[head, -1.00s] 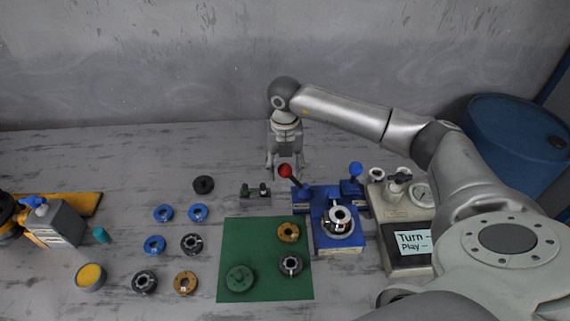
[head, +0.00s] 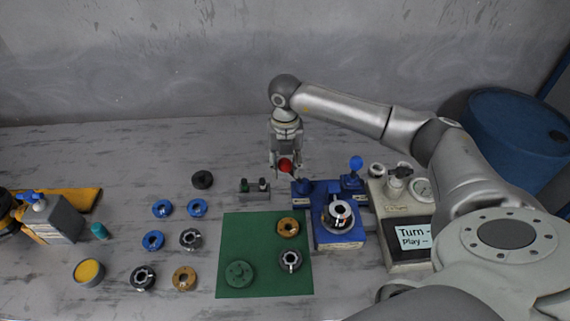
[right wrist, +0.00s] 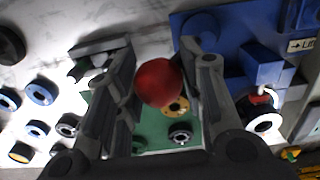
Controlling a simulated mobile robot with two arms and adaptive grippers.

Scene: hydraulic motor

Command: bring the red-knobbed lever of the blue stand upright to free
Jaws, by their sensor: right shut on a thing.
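The blue stand (head: 340,238) sits right of the green mat, with a bright metal ring part on it. Its red-knobbed lever is at its back left; the red knob (head: 285,165) leans left of the stand, and its stem is hardly visible. My right gripper (head: 286,170) points down at the knob, its fingers on both sides of it. In the right wrist view the red knob (right wrist: 159,83) sits between the two fingers (right wrist: 155,75), which are shut on it. My left gripper is not in view.
A second lever with a blue knob (head: 356,163) stands close to the right. A grey device (head: 405,205) with a gauge is beside it. The green mat (head: 240,225) and several rings lie left. A small grey block (head: 254,194) with green pieces is near the gripper.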

